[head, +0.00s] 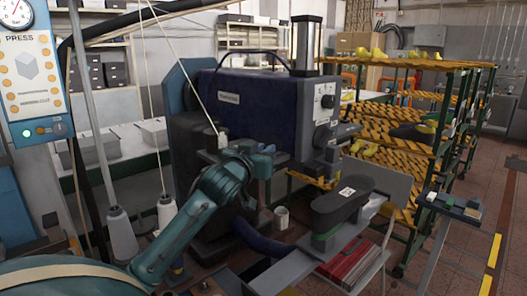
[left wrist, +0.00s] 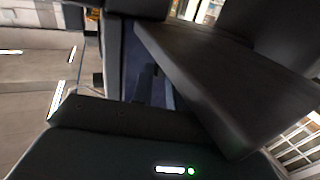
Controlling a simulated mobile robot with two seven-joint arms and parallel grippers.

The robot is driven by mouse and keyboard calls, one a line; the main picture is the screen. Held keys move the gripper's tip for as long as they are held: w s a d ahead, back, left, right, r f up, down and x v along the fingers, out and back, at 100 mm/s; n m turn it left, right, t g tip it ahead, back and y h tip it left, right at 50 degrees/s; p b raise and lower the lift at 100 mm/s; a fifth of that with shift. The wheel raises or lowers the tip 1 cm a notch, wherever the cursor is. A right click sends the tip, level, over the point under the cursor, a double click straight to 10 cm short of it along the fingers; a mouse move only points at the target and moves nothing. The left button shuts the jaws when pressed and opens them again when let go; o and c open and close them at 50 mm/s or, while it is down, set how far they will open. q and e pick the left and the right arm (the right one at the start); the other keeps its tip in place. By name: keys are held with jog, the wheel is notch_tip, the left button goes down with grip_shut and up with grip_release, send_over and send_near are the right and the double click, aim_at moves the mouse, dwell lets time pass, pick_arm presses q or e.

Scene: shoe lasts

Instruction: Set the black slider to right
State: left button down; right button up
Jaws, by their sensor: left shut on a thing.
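My left gripper (head: 284,158) is at the near side of the dark blue press machine (head: 250,108), under its body, at the end of my teal arm. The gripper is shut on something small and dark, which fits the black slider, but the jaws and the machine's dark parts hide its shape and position. In the left wrist view, dark machine parts (left wrist: 225,85) fill the right and close in around the jaws. The slider's track and end stops cannot be made out. My right gripper is not in view.
A black shoe form (head: 340,207) sits on a grey arm right of the gripper. A green rack with yellow slatted shelves (head: 400,146) stands behind. White thread cones (head: 121,234) stand at left. Tiled floor is clear at far right.

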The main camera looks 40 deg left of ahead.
aim_at(283, 141)
pick_arm(q)
jog(key=shift+w, duration=0.15)
jog(key=w, duration=0.4)
jog(key=shift+d, duration=0.15)
jog(key=shift+r, duration=0.1)
jog(key=c, duration=1.4)
grip_release()
jog(key=shift+w, duration=0.15)
jog(key=shift+o, duration=0.2)
jog(key=shift+s+d+f, duration=0.2)
jog(key=shift+s, duration=0.4)
jog(key=b+v, duration=0.3)
jog(key=v, duration=0.9)
